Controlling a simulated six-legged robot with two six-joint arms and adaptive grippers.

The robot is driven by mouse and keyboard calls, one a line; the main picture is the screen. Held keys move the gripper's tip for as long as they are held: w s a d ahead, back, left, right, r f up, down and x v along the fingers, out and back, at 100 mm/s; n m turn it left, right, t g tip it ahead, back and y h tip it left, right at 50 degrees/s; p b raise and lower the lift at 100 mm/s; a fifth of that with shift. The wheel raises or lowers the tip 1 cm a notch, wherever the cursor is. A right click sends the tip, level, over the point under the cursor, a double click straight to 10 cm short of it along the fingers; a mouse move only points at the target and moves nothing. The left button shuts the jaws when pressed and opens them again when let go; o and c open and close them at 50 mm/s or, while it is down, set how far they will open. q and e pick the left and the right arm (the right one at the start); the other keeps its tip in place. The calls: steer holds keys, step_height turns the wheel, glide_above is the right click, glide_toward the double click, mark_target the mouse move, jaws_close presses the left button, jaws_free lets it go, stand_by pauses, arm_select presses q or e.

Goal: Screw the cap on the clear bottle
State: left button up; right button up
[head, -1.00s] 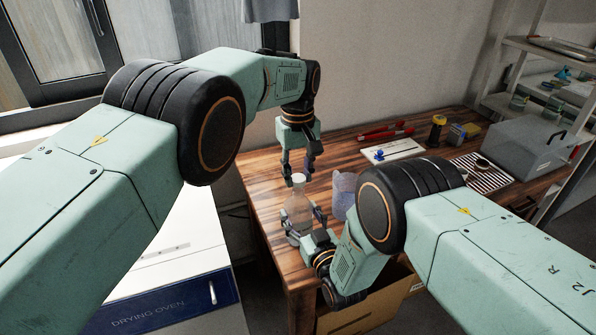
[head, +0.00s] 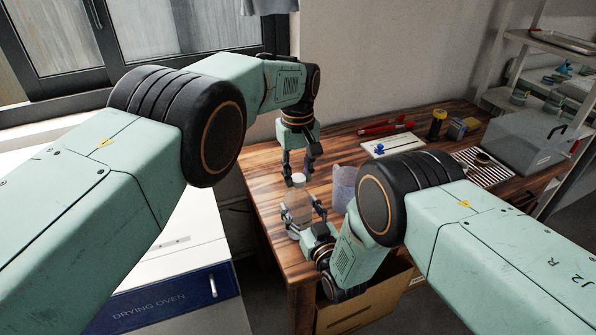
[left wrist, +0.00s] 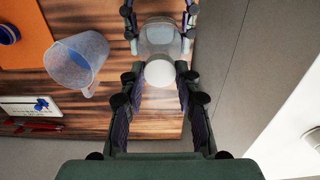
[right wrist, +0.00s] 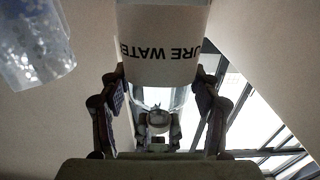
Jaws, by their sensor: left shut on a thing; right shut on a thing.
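The clear bottle (head: 298,208) is upright at the table's left front corner; I cannot tell whether its base touches the wood. My right gripper (head: 305,221) is shut on its body from the front right. The right wrist view shows the bottle's "PURE WATER" label (right wrist: 160,50) between the fingers (right wrist: 158,85). The white cap (head: 299,179) is at the bottle's top, and it also shows in the left wrist view (left wrist: 160,73). My left gripper (head: 298,172) points down from above, shut on the cap. Whether the threads are engaged is hidden.
A translucent beaker (head: 343,187) stands right of the bottle, close to my right arm; it also shows in the left wrist view (left wrist: 76,62). A white board with a blue item (head: 392,146), red tools (head: 385,128) and a grey box (head: 530,148) lie farther back. The drying oven (head: 165,300) is at left.

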arm_select(q)
steer(key=shift+f, duration=0.5)
